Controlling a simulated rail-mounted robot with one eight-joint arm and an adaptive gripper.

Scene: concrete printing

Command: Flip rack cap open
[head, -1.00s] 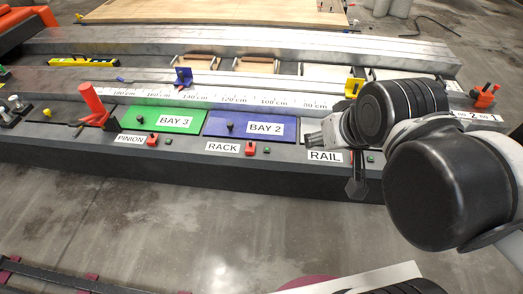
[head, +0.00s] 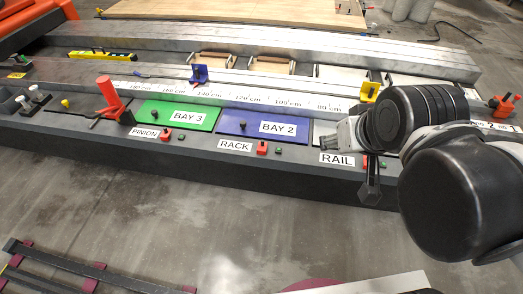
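The rack cap is a small red cap (head: 262,148) on the bench's front ledge, just right of the white RACK label (head: 235,146). It looks closed, though it is small in the head view. A small dark green button (head: 278,150) sits to its right. My gripper (head: 370,182) is to the right of the rack cap, by the RAIL label (head: 337,158), apart from the cap. A dark finger points down over the bench's front edge. My arm hides much of the gripper, so its opening is unclear.
Similar red caps sit by the PINION label (head: 165,134) and beside RAIL, the latter partly hidden. A green BAY 3 panel (head: 152,117) and blue BAY 2 panel (head: 232,127) lie behind. The floor in front is clear near the bench.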

